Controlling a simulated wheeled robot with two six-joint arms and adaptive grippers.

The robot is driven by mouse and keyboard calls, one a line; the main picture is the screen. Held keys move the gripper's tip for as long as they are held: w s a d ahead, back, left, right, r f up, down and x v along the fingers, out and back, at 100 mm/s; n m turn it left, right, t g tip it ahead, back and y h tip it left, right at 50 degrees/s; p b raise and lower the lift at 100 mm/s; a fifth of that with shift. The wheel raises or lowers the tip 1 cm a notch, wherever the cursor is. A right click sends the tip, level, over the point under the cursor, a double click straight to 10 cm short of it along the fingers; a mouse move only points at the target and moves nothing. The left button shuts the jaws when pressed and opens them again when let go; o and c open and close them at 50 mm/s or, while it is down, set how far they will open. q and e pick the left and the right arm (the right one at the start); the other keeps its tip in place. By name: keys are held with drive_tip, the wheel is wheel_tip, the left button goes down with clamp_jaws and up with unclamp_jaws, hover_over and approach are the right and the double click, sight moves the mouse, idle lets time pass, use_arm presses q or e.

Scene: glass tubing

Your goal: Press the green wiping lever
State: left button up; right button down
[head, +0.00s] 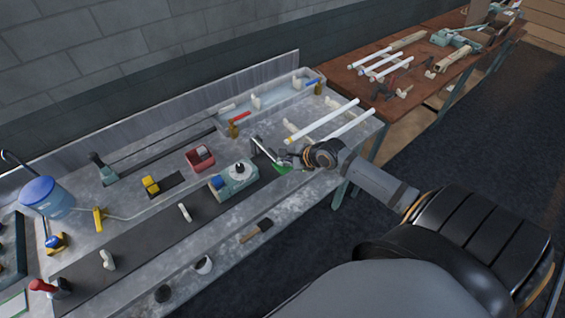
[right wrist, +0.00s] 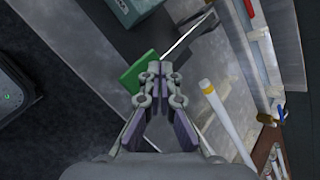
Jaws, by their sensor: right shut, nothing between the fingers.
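The green wiping lever shows as a green pad (head: 282,168) near the front right of the metal bench in the head view. In the right wrist view the green pad (right wrist: 138,73) lies just left of my fingertips, and a thin metal rod runs up and right from beside them. My right gripper (head: 296,162) is over the bench at the lever, with its fingers shut and empty. Its fingertips (right wrist: 160,69) overlap the pad's right edge in the right wrist view; I cannot tell whether they touch it. My left gripper is not in view.
A teal-grey device (head: 237,179) stands left of the lever. White tubes (head: 322,121) lie on supports behind my right gripper. A red box (head: 200,160), a blue container (head: 46,197) and small tools occupy the bench's left part. A brown table (head: 420,75) stands beyond.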

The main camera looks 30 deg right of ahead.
sight(287, 169)
drive_tip(key=shift+f+b, duration=0.75)
drive_tip(key=shift+f, duration=1.55)
idle(1.7)
drive_tip(key=shift+r, duration=0.1)
idle(0.4)
drive_tip(key=shift+r+p, duration=2.7)
drive_tip(key=shift+p, duration=0.95)
drive_tip(key=shift+r+p, duration=0.45)
drive_tip(key=shift+r, duration=2)
